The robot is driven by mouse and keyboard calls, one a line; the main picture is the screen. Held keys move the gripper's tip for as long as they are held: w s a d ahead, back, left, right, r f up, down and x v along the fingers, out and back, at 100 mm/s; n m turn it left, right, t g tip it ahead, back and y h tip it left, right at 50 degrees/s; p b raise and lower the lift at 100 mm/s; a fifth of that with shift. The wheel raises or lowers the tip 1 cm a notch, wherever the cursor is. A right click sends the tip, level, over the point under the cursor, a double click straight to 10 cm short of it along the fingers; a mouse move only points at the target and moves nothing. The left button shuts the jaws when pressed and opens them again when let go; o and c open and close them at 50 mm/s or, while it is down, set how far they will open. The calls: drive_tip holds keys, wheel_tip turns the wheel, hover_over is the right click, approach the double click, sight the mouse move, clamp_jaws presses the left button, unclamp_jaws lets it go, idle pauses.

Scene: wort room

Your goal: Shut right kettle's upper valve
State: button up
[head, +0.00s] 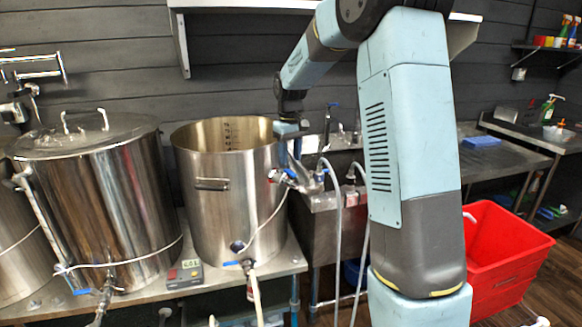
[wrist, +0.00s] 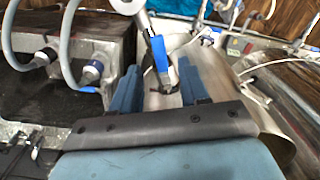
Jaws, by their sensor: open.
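The right kettle (head: 228,205) is an open steel pot on the bench in the head view. Its upper valve (head: 290,175), with a blue handle, sticks out on its right side near the rim. My gripper (head: 294,158) is at that valve, pointing down and partly hidden there. In the wrist view my gripper (wrist: 160,76) is open, with its two blue fingers apart. The upper valve's blue handle (wrist: 152,46) lies in front of and between the fingertips. I cannot tell whether a finger touches it. The kettle's steel wall (wrist: 232,88) is just right of the fingers.
A lidded kettle (head: 95,200) stands to the left. A steel sink (head: 325,225) with grey hoses (wrist: 65,45) is close beside the valve. A lower valve (head: 240,262) and a scale (head: 185,275) are below. A red bin (head: 505,265) stands on the right.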

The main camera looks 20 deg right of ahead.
sight(291, 172)
drive_tip(key=shift+f, duration=2.15)
drive_tip(key=shift+c, duration=0.4)
clamp_jaws()
drive_tip(key=shift+d, duration=0.15)
